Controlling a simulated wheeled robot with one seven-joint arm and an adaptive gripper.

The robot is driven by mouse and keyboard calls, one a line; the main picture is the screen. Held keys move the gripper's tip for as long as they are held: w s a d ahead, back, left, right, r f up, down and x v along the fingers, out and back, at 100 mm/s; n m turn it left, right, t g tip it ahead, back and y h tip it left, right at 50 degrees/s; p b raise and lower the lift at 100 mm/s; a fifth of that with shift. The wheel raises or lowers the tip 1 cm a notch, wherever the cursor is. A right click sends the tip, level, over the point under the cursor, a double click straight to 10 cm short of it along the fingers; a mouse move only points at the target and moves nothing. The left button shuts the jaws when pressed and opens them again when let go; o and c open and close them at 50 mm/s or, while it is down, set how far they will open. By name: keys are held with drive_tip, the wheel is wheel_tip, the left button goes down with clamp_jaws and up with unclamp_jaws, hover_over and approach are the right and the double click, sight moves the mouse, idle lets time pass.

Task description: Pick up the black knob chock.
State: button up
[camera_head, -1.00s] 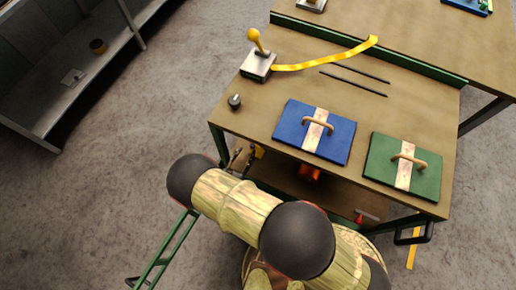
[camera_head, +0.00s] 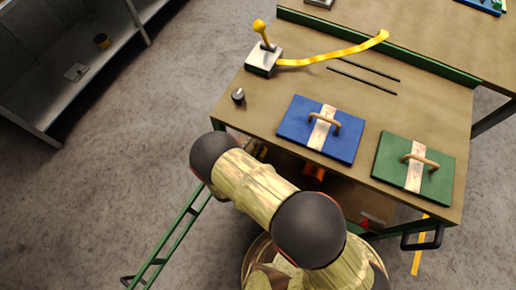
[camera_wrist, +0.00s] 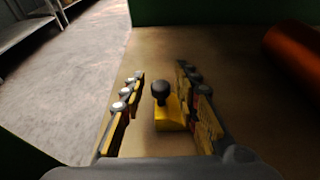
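The black knob chock (camera_wrist: 167,112) is a small yellow block with a round black knob on top. In the wrist view it stands upright on a brown surface. My gripper (camera_wrist: 160,74) is open, with one yellow-and-dark finger to the left of the chock and one to the right. A gap shows on the left side; the right finger is close, and I cannot tell if it touches. In the head view my arm and the table edge hide most of the gripper, and I cannot make out the chock there.
An orange cylinder (camera_wrist: 295,52) lies on the same surface at the right. A green wall (camera_wrist: 210,12) closes the back. Above is a tabletop (camera_head: 300,78) with a blue plate (camera_head: 295,127), a green plate (camera_head: 436,187), a yellow-handled lever (camera_head: 263,60) and a small dark knob (camera_head: 238,95).

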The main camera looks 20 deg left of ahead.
drive_tip(key=c, duration=0.6)
clamp_jaws()
